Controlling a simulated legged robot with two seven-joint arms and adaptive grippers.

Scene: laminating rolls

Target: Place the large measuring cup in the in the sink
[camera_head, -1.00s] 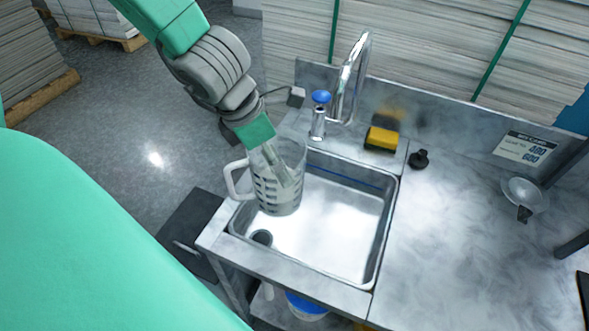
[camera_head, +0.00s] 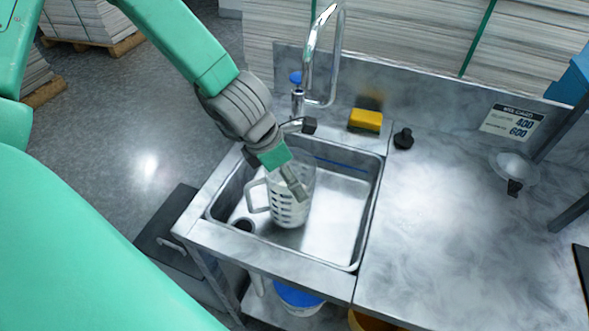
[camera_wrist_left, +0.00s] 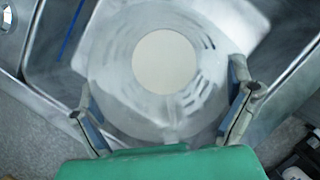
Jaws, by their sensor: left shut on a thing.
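The large measuring cup (camera_head: 289,207) is clear with printed markings and a handle on its left. It is upright within the sink (camera_head: 340,215) opening, left of the middle; I cannot tell whether its base touches the sink floor. My left gripper (camera_head: 297,188) reaches down into the cup's top and is shut on it. In the left wrist view, the fingers (camera_wrist_left: 160,85) are at either side of the cup, whose round pale bottom (camera_wrist_left: 164,62) shows between them. My right gripper is not in view.
A yellow sponge (camera_head: 365,120) and a small black item (camera_head: 403,139) lie on the back ledge.

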